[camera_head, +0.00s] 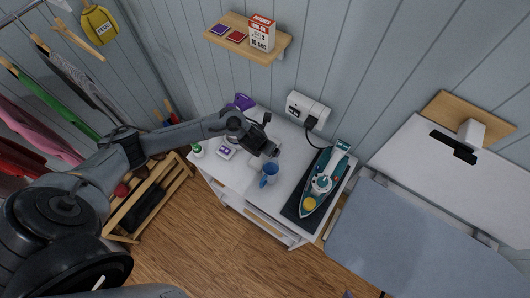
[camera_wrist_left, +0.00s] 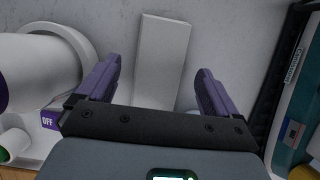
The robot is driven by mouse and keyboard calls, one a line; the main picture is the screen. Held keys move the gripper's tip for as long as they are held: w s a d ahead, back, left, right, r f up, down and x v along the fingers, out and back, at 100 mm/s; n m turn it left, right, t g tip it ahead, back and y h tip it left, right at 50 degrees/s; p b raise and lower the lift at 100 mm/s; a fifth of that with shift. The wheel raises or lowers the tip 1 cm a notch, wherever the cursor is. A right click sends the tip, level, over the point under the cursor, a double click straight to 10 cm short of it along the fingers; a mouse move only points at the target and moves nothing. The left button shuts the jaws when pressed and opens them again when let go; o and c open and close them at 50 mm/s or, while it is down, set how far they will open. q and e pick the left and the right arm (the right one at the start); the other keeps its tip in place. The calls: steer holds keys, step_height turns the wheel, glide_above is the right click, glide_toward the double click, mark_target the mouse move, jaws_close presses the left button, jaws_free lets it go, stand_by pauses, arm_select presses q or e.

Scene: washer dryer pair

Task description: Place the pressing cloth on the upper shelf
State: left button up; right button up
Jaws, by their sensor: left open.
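My left gripper (camera_head: 268,150) is over the white cabinet top, just behind the blue mug. In the left wrist view its two purple-grey fingers (camera_wrist_left: 158,88) are apart with nothing clamped between them. A plain pale rectangular piece (camera_wrist_left: 163,60) shows beyond and between the fingertips; I cannot tell if it is the pressing cloth. In the head view the gripper hides that spot. The wooden upper shelf (camera_head: 216,42) is on the wall above the cabinet. It holds a purple square (camera_head: 219,29), a red square (camera_head: 236,37) and a red-and-white box (camera_head: 262,33). My right gripper is not in view.
The white cabinet (camera_head: 235,177) also bears a blue mug (camera_head: 269,175), a teal-and-white iron (camera_head: 322,183) on a dark mat, a purple item (camera_head: 242,101) and a small green-topped bottle (camera_head: 197,151). A white wall unit (camera_head: 307,110) is behind. An ironing board (camera_head: 420,245) stands right.

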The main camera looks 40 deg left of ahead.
arm_select(q)
steer(key=shift+x, duration=1.15)
steer(key=shift+c, duration=0.2)
steer(key=c, duration=1.2)
